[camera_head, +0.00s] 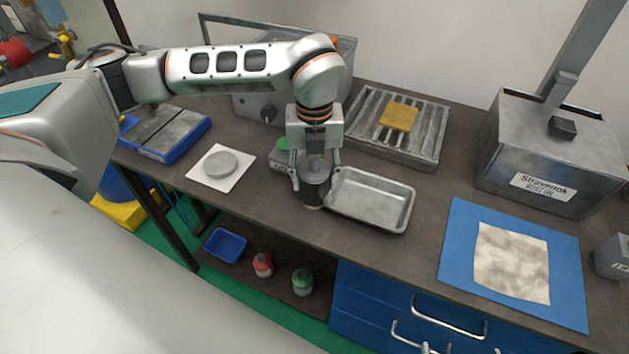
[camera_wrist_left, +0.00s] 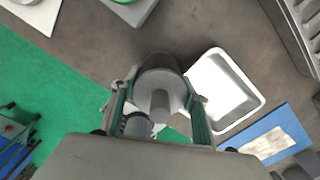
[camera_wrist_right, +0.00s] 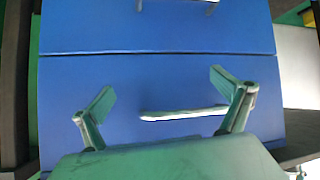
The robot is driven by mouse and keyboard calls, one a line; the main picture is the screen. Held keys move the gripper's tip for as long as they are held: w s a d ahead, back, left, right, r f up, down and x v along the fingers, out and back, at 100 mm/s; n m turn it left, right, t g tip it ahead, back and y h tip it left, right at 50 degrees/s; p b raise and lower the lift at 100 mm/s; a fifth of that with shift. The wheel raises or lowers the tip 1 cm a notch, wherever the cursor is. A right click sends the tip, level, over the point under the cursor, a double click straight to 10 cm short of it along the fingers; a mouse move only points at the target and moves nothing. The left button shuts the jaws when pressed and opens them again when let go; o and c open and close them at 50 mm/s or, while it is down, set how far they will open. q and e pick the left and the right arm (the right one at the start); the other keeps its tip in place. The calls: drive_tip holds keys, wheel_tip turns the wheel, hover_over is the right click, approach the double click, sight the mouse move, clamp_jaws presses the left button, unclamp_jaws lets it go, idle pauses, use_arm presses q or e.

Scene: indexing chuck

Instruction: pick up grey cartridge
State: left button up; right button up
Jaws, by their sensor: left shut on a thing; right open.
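The grey cartridge (camera_head: 315,190) is a dark grey cylinder with a lighter top, upright at the middle of the bench, just left of the metal tray. My left gripper (camera_head: 314,174) comes down from above and is shut on it, one finger on each side. In the left wrist view the cartridge (camera_wrist_left: 160,85) sits between the two fingers. I cannot tell whether its base touches the bench. My right gripper (camera_wrist_right: 165,110) is open and empty, in front of blue drawers.
A shallow metal tray (camera_head: 372,222) lies close right of the cartridge. A white pad with a grey disc (camera_head: 220,164) lies to the left. Behind are a slatted rack (camera_head: 436,135) with a yellow block (camera_head: 398,116). A blue mat (camera_head: 455,245) and a grey machine (camera_head: 549,150) are at right.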

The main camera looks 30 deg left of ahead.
sight(315, 157)
use_arm(q)
wheel_tip(315, 157, up, 10)
drive_tip(key=shift+r+b, duration=0.1)
drive_tip(key=shift+b, duration=0.4)
idle(0.7)
